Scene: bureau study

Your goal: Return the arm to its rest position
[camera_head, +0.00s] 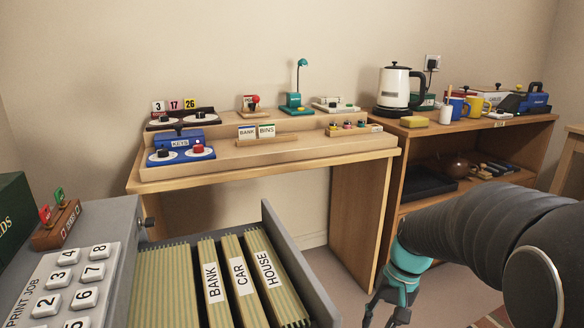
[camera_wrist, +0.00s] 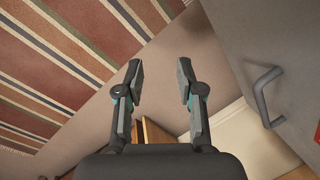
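My arm reaches in from the right edge of the head view. My gripper (camera_head: 386,312) hangs low, right of the open drawer, and its tips are cut off by the lower edge. In the wrist view my gripper (camera_wrist: 159,80) has its two fingers wide apart with nothing between them. Beyond the fingers lie the floor and a striped rug (camera_wrist: 75,60). The gripper touches nothing that I can see.
An open drawer (camera_head: 310,268) with files labelled BANK, CAR and HOUSE juts out left of my gripper. A wooden desk (camera_head: 270,168) and a shelf unit (camera_head: 535,135) stand behind. A grey front with a handle (camera_wrist: 262,98) is at right in the wrist view.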

